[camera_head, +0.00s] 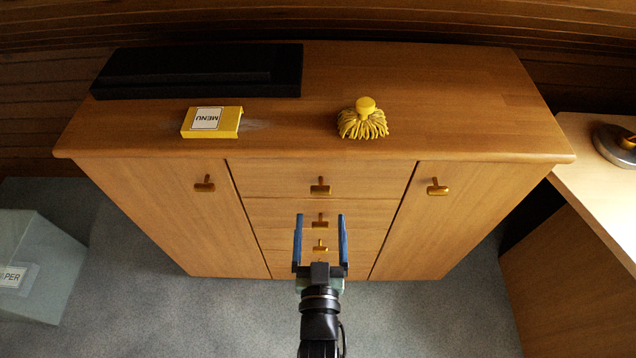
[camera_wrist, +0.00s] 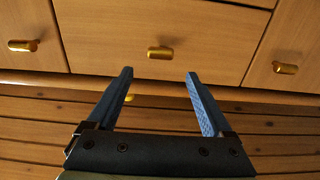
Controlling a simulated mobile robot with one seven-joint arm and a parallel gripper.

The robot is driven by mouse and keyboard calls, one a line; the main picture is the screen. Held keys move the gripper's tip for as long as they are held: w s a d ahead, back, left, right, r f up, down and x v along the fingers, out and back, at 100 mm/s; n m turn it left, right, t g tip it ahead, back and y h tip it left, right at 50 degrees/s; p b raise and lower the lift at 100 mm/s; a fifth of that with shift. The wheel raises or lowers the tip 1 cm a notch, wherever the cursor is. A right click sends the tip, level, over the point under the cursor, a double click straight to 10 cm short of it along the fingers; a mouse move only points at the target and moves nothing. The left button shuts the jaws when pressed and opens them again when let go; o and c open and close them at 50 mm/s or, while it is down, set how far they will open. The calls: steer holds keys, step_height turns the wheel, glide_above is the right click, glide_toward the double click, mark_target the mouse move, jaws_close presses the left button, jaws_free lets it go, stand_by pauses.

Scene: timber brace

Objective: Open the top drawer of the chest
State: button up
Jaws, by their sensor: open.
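The wooden chest (camera_head: 445,95) has a central column of drawers between two doors. The top drawer (camera_head: 270,180) is shut flush, with a small brass handle (camera_head: 320,187) at its middle. My gripper (camera_head: 320,217) is open and empty in front of the drawers; in the head view its fingers flank the second drawer's handle (camera_head: 320,221), below the top handle. In the wrist view, which looks upside down, the top handle (camera_wrist: 160,52) lies beyond and roughly centred between the open fingertips (camera_wrist: 159,74). No finger visibly touches it.
On the chest top are a black flat box (camera_head: 200,70), a yellow menu box (camera_head: 212,122) and a yellow mop-like brush (camera_head: 363,120). The doors carry handles (camera_head: 205,183) on both sides. A desk (camera_head: 590,150) stands right, a pale bin (camera_head: 40,260) left. Grey carpet is clear in front.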

mark_target(321, 191)
steer(key=w+b, duration=0.1)
steer(key=w, duration=0.8)
jaws_close()
stand_by(0.4)
